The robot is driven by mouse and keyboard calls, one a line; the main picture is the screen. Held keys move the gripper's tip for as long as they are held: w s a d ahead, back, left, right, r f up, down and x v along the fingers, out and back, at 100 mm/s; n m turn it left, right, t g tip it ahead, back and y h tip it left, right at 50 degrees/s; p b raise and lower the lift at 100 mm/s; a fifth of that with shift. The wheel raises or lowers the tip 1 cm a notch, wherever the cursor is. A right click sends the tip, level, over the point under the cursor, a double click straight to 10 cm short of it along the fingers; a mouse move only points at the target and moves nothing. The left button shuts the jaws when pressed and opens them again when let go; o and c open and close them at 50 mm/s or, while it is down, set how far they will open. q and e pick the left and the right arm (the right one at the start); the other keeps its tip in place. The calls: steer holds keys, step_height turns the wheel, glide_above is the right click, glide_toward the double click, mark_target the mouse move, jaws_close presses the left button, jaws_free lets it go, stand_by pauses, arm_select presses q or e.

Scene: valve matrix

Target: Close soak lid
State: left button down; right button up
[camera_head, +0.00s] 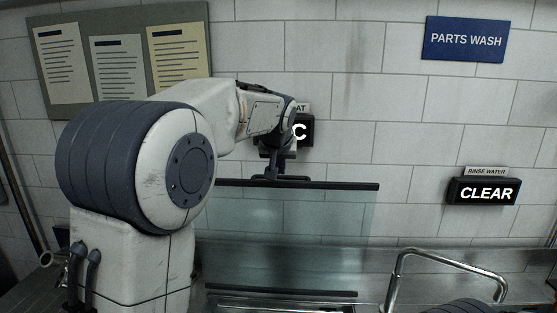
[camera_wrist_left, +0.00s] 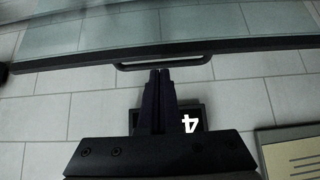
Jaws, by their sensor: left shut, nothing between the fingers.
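The soak lid (camera_head: 310,220) is a clear glass panel with dark edge bars, standing raised and upright against the tiled wall in the head view. Its dark bar and handle (camera_wrist_left: 165,60) cross the upper part of the left wrist view. My left gripper (camera_head: 272,173) is at the lid's top edge, beside the handle. Its fingers (camera_wrist_left: 160,75) are shut together and empty, with their tips at the handle. I cannot tell whether they touch it. My right gripper is not in view.
A display reading CLEAR (camera_head: 484,191) hangs on the right wall, below a PARTS WASH sign (camera_head: 465,40). Another display (camera_head: 304,131) is partly hidden behind my left wrist. A bent metal pipe (camera_head: 450,257) rises at the lower right. A notice board (camera_head: 118,15) hangs upper left.

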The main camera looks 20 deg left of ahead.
mark_target(281, 177)
arm_select(q)
steer(key=p+x, duration=0.1)
steer(key=x, duration=0.4)
steer(key=shift+w+f+p, duration=0.2)
steer(key=shift+p, duration=0.2)
steer(key=shift+f, duration=0.1)
